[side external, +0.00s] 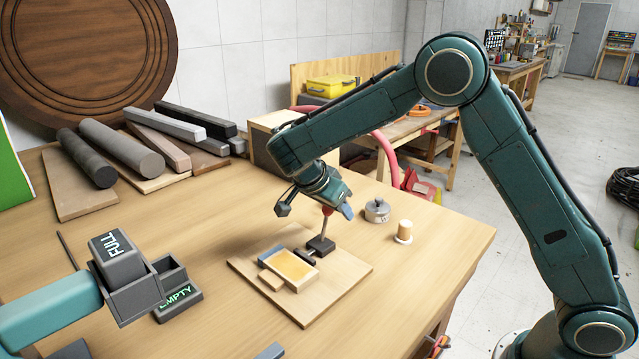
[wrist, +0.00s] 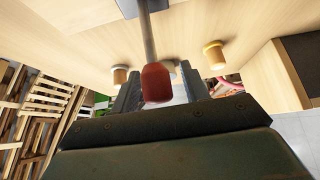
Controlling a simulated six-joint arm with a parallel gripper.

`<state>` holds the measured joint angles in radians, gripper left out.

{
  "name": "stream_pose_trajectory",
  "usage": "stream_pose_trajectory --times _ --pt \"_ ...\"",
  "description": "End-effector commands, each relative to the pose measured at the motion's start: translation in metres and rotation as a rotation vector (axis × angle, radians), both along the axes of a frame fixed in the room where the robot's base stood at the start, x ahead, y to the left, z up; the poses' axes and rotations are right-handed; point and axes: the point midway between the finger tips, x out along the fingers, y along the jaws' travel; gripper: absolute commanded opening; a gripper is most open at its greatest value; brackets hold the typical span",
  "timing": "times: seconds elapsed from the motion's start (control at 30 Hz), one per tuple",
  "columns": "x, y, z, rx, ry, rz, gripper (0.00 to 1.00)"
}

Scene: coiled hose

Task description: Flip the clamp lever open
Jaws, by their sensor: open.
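The clamp lever is a thin metal rod with a red grip (side external: 327,210). It stands nearly upright from a dark clamp base (side external: 321,246) on a light wooden board (side external: 345,281). The clamp lies beside a wooden block with a yellowish top (side external: 290,267). My gripper (side external: 337,208) is over the lever's top end. In the wrist view the red grip (wrist: 157,82) sits between the two open fingers of my gripper (wrist: 158,74), with a gap visible to the finger on the right. Whether the left finger touches it is unclear.
A round metal weight (side external: 377,211) and a wooden peg (side external: 404,231) stand to the right of the clamp. Bins marked FULL (side external: 115,258) and EMPTY (side external: 178,301) are at the left. Bars and rods lie along the back. The tabletop around the board is mostly clear.

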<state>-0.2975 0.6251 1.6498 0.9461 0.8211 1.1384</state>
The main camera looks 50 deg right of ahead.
Motion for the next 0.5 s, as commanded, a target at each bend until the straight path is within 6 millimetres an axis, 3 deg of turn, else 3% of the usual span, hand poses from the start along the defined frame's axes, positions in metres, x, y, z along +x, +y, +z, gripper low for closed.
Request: stream_pose_trajectory --times 0.5 --pt "0.000 -0.014 -0.010 0.201 0.000 -0.001 0.45"
